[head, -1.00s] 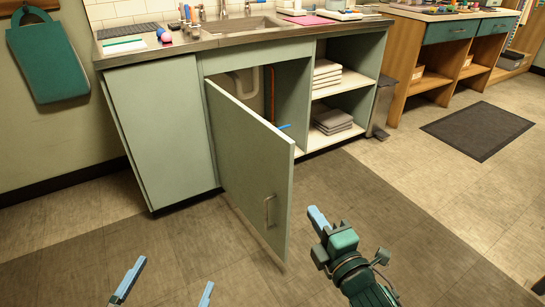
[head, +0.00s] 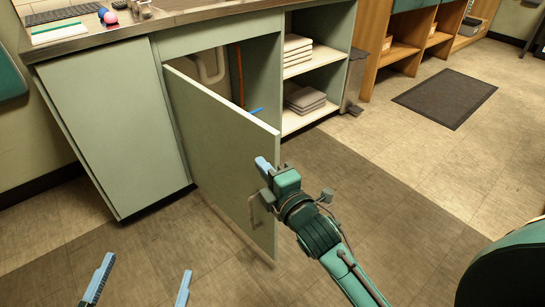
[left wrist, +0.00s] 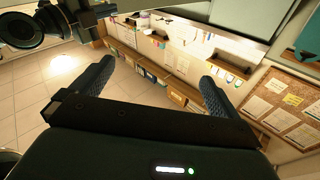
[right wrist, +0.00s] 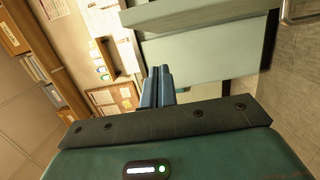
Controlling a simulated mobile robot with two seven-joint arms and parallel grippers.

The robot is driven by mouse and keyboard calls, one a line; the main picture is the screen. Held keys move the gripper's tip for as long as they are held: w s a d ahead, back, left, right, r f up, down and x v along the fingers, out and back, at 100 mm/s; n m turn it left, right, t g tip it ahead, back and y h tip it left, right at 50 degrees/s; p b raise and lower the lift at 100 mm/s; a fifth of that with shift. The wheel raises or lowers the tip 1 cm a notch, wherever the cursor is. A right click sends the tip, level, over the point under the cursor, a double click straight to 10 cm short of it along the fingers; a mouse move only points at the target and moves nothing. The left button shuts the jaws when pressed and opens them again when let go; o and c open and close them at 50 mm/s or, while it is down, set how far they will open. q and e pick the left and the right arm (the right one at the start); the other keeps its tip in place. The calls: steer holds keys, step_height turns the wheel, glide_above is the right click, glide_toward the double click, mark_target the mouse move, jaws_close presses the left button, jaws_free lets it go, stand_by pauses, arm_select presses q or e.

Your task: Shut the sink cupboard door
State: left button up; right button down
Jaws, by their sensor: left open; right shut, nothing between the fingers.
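The sink cupboard door (head: 215,150) is pale green and stands wide open, hinged at its left, its free edge swung out into the room. Its metal handle (head: 252,215) is on the face I see. Pipes show in the open cupboard behind it. My right gripper (head: 262,165) is shut and empty, overlapping the door near its upper free edge; I cannot tell whether it touches. The shut fingers also show in the right wrist view (right wrist: 158,86). My left gripper (head: 140,283) is open and empty at the lower left, apart from the door.
A fixed-looking green panel (head: 115,125) stands left of the opening. Open shelves (head: 310,118) with folded grey cloths (head: 305,99) stand right of it. A blue item lies inside the cupboard. A dark mat (head: 445,98) lies on the floor at right. The floor in front is clear.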

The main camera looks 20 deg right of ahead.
mark_target(274, 153)
steer(key=shift+w+d+b, duration=0.65)
steer(key=shift+w+d, duration=0.95)
steer(key=shift+w, duration=0.3)
steer(key=shift+d, duration=0.1)
